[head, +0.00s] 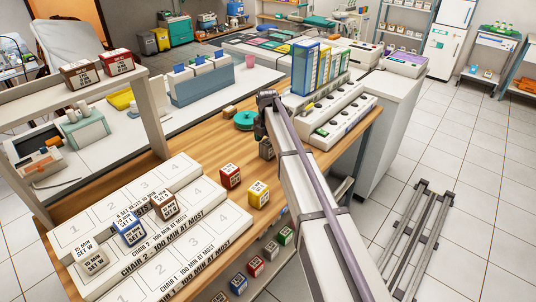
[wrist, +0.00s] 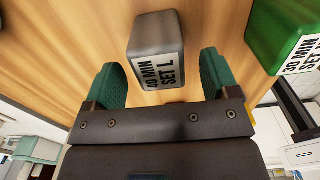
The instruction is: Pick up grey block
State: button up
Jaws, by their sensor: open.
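A grey block (wrist: 158,38) labelled "SET L" lies on the wooden table in the wrist view. My gripper (wrist: 160,76) is open, with one green finger on each side of the block's near end. The picture does not settle whether the fingers touch it or how high they are above the table. In the head view a dark grey block (head: 266,150) shows beside my arm, partly hidden by it.
A green block (wrist: 283,32) lies right of the grey one in the wrist view. Red (head: 230,176) and yellow (head: 258,194) blocks stand on the table. Blue (head: 128,228) and brown (head: 164,205) blocks sit on the board. A white rack with upright folders (head: 318,68) stands behind.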

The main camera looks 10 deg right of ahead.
notch_tip(320, 180, down, 5)
jog(key=b, duration=0.3)
jog(key=shift+r, duration=0.4)
jog(key=c, duration=1)
